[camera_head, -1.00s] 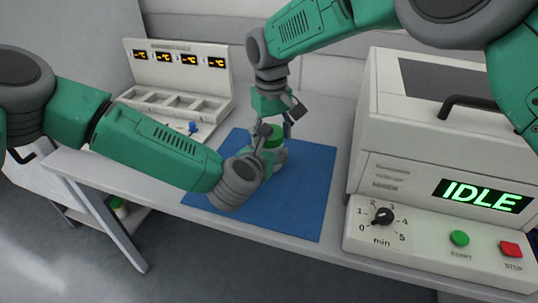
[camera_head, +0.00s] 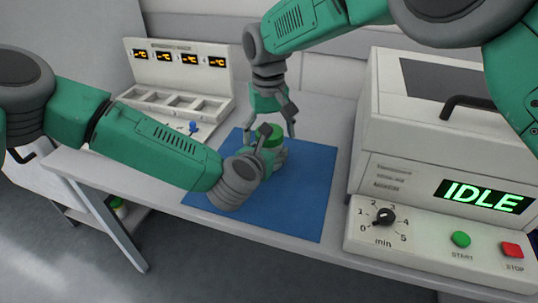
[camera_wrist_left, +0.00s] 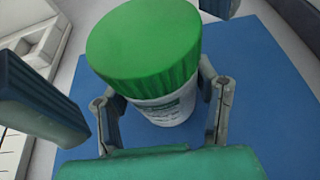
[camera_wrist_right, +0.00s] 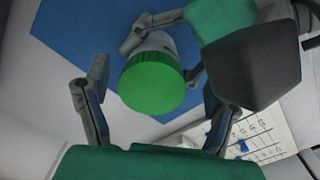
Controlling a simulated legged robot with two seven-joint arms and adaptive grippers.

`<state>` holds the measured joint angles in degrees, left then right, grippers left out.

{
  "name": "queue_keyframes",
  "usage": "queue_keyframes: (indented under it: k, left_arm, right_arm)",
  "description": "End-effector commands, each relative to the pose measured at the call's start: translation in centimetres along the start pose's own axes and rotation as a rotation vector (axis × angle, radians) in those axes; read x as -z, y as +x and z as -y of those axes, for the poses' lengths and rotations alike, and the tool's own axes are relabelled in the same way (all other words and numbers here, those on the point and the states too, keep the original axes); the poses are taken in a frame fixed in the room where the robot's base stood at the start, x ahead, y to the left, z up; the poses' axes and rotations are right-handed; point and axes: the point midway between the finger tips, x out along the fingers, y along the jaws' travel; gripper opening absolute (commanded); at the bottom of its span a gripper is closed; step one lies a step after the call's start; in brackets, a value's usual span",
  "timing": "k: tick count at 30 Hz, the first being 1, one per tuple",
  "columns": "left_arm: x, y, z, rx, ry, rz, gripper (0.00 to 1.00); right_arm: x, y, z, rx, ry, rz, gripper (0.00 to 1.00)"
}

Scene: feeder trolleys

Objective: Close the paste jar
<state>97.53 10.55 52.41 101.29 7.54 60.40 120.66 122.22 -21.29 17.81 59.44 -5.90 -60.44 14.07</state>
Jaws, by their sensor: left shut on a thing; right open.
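The paste jar is white with a green ribbed lid (camera_head: 271,136) and stands upright over the blue mat. The lid sits on top of the white jar body (camera_wrist_left: 166,106); how tight it is I cannot tell. My left gripper (camera_head: 267,148) is shut on the jar body from the side, below the lid. My right gripper (camera_head: 272,120) is open just above the lid, pointing down. In the right wrist view the lid (camera_wrist_right: 152,84) lies between its spread fingers, apart from them as far as I can see.
The blue mat (camera_head: 300,190) lies on the white bench. A machine reading IDLE (camera_head: 440,190) stands at the right. A rack with several temperature displays (camera_head: 180,60) and empty trays stands at the back left, with a small blue item (camera_head: 193,127) in front.

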Motion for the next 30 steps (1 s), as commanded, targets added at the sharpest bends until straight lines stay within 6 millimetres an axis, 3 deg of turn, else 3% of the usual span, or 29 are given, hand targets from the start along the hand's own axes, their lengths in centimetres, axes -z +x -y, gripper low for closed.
queue_keyframes:
  k: [7,15,16,20,23,26,30]
  left_arm:
    - [0.0,-0.1,0.2,0.004,0.0,-0.001,0.0]
    - [0.0,0.0,0.2,0.004,-0.001,-0.001,0.0]
    - [0.0,0.0,0.2,0.004,-0.001,-0.001,0.0]
    - [0.0,0.0,0.2,0.004,-0.001,-0.001,0.0]
    - [0.0,0.0,0.2,0.004,-0.001,-0.001,0.0]
    - [0.0,0.0,0.2,0.004,-0.001,-0.001,0.0]
    - [0.0,0.0,0.2,0.004,-0.001,-0.001,0.0]
  right_arm:
    - [0.1,-3.4,-0.1,-0.001,0.001,-0.003,0.78]
    - [0.1,-3.7,-0.1,0.0,0.001,-0.002,0.78]
    - [0.1,-3.7,-0.1,0.0,0.001,-0.002,0.69]
    - [0.5,-3.6,0.6,0.033,0.002,-0.019,0.69]
    - [1.5,-3.7,2.7,0.121,0.008,-0.068,0.69]
    - [3.4,-4.2,6.0,0.27,0.034,-0.156,0.69]
    - [7.2,-6.9,11.1,0.532,0.129,-0.327,0.69]
